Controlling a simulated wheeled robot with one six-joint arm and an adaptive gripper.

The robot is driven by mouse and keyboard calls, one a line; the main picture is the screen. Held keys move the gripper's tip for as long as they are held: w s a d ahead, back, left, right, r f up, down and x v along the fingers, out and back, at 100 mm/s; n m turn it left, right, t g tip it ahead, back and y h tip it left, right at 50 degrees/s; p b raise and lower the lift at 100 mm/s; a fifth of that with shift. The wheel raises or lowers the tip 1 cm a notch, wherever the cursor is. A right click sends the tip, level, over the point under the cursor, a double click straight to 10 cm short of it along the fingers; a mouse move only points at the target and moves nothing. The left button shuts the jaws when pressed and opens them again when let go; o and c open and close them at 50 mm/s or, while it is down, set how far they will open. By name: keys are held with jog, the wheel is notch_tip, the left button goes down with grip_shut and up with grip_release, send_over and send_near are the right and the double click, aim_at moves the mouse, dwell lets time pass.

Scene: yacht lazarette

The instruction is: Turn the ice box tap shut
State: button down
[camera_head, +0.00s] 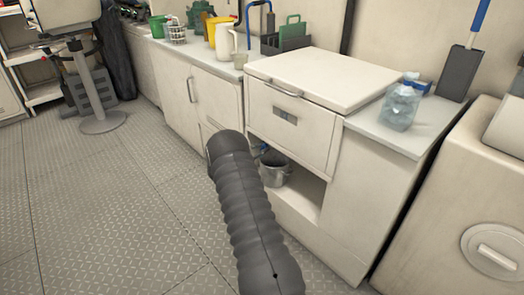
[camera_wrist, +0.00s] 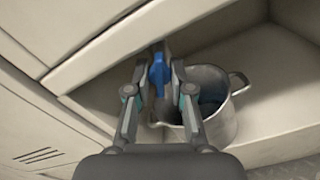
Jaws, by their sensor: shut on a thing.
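The ice box (camera_head: 325,78) is a white chest with a lid and a front handle, set in the counter. Its tap is a blue handle (camera_wrist: 158,72) under the front, above the open shelf. My gripper (camera_wrist: 160,85) is shut on the blue handle, with one finger on each side of it. A bit of blue shows beside my arm in the head view, and my arm hides the gripper there. The tap's body and spout are mostly hidden by the fingers.
A metal pot (camera_head: 274,168) with side handles stands on the shelf below the tap, close to my fingers; it also shows in the wrist view (camera_wrist: 222,115). The floor at left is open.

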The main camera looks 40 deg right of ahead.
jog(key=m+b, duration=0.1)
jog(key=b, duration=0.1)
jog(key=m+b, duration=0.1)
jog(key=b, duration=0.2)
jog(key=shift+f+m+b, duration=0.3)
jog(key=shift+f+m, duration=0.1)
jog(key=m+b, duration=0.2)
jog(key=b, duration=0.2)
jog(key=shift+r+m, duration=0.1)
jog(key=shift+m, duration=0.3)
jog(key=m, duration=0.1)
jog(key=m+b, duration=0.1)
jog(key=shift+r+m, duration=0.3)
jog(key=shift+w+r+m, duration=0.1)
jog(key=shift+m, duration=1.9)
jog(key=c, duration=1)
grip_release()
jog(key=shift+r+m, duration=0.1)
jog(key=shift+m, duration=0.2)
